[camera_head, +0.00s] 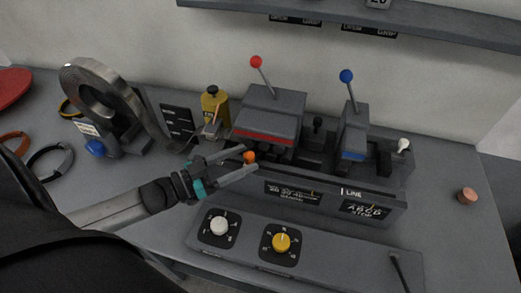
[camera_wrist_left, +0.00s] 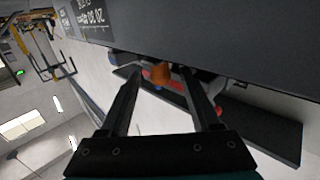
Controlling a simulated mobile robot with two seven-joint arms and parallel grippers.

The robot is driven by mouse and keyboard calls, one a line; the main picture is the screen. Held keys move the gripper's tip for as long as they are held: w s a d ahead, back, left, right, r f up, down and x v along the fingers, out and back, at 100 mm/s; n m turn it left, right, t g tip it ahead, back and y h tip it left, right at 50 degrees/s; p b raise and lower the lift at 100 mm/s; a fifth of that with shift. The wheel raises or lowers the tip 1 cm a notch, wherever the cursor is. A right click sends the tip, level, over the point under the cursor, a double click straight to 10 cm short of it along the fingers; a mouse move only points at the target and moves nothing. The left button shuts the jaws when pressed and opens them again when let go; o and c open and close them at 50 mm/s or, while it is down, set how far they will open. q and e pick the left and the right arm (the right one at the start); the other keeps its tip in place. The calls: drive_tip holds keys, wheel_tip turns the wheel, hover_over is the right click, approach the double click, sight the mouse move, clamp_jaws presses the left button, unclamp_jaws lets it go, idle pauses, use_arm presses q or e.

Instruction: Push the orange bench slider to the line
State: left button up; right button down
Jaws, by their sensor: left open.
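The orange slider knob (camera_head: 250,157) sits at the left end of the long grey bench machine (camera_head: 330,188). A white mark labelled LINE (camera_head: 352,193) is on the machine's front edge, well to the right of the knob. My left gripper (camera_head: 247,160) is open, with its fingers reaching right, close around or beside the knob. In the left wrist view the orange knob (camera_wrist_left: 161,75) shows just beyond and between the open fingertips (camera_wrist_left: 165,85). I cannot tell whether a finger touches it. My right gripper is not in view.
A red-ball lever (camera_head: 257,62) and a blue-ball lever (camera_head: 346,76) rise behind the slider. A control panel with a white dial (camera_head: 219,225) and a yellow dial (camera_head: 281,242) lies in front. A steel coil (camera_head: 100,92) stands left. A copper piece (camera_head: 467,195) lies right.

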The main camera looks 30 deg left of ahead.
use_arm(q)
drive_tip(key=shift+x, duration=2.8)
clamp_jaws()
